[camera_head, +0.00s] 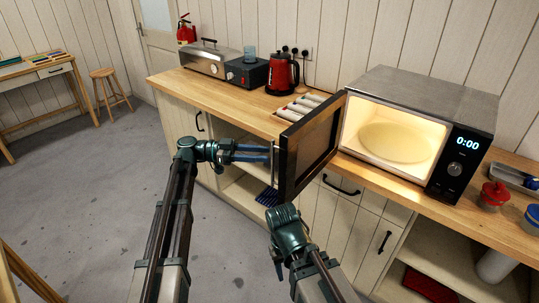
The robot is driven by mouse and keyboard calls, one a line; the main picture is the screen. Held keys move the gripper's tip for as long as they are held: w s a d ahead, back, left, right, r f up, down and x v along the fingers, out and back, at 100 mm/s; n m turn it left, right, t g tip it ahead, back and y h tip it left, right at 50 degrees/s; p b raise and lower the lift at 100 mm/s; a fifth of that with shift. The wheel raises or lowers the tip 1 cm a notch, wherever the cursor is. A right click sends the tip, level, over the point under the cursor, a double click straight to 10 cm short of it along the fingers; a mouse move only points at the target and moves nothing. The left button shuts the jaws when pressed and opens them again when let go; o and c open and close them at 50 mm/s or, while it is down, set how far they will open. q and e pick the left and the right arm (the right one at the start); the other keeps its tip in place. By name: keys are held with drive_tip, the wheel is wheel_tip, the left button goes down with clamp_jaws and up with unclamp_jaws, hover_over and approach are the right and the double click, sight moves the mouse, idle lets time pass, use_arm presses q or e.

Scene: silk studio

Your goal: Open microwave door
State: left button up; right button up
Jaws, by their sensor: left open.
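The microwave (413,128) stands on the wooden counter, its lit interior showing a round turntable (396,143). Its dark-framed door (313,145) is swung wide open toward me, hinged on the left side. My left gripper (266,153) is open, with its blue fingers pointing right at the outer side of the door. Whether the fingertips touch the door I cannot tell.
On the counter (217,94) left of the door are a red kettle (282,75), a black appliance (247,72), a metal box (210,60) and a rack of rolls (304,106). Red (493,195) and blue (533,217) lidded jars stand right. The floor at left is clear before a stool (109,88).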

use_arm(q)
drive_tip(key=w+a, duration=0.1)
drive_tip(key=a, duration=0.9)
drive_tip(key=shift+a, duration=0.15)
drive_tip(key=s+d+f+n+g+y, duration=0.1)
drive_tip(key=s+d+f+n+y, duration=1)
drive_tip(key=s+f, duration=0.5)
drive_tip(key=s+a+f+n+t+y, duration=0.2)
drive_tip(key=s+a+f+n+y, duration=0.2)
drive_tip(key=s+y, duration=0.4)
drive_tip(key=shift+s+a+f+t, duration=0.35)
drive_tip(key=shift+s+f, duration=0.3)
drive_tip(key=shift+s, duration=0.4)
